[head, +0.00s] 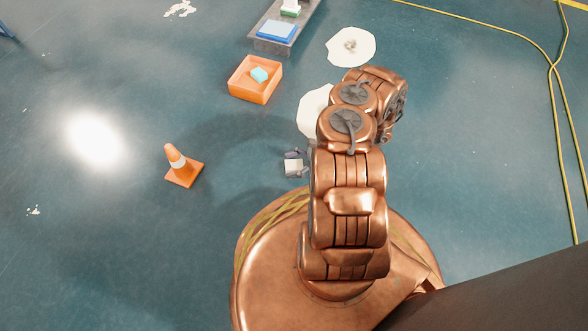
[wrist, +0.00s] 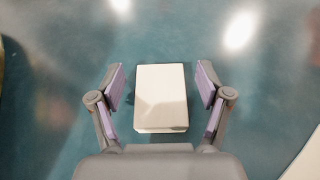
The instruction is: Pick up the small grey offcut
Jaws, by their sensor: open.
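A pale grey-white rectangular block (wrist: 161,95), the likeliest grey offcut, lies in the middle of the wrist view between the fingers of my gripper (wrist: 161,72). There is a gap on each side, so neither finger touches it. My gripper is open, with purple pads facing the block. In the head view the block (head: 293,167) shows small and pale on the floor, left of my arm. Part of my gripper (head: 294,154) shows beside it; the rest is hidden behind my arm.
An orange cone (head: 181,167) stands to the left. An orange tray (head: 253,96) holds a cyan block (head: 260,75). Behind it, a grey platform (head: 262,44) bears a blue block (head: 277,32). White patches lie on the floor. Yellow cables (head: 555,100) run at right. The left floor is mostly clear.

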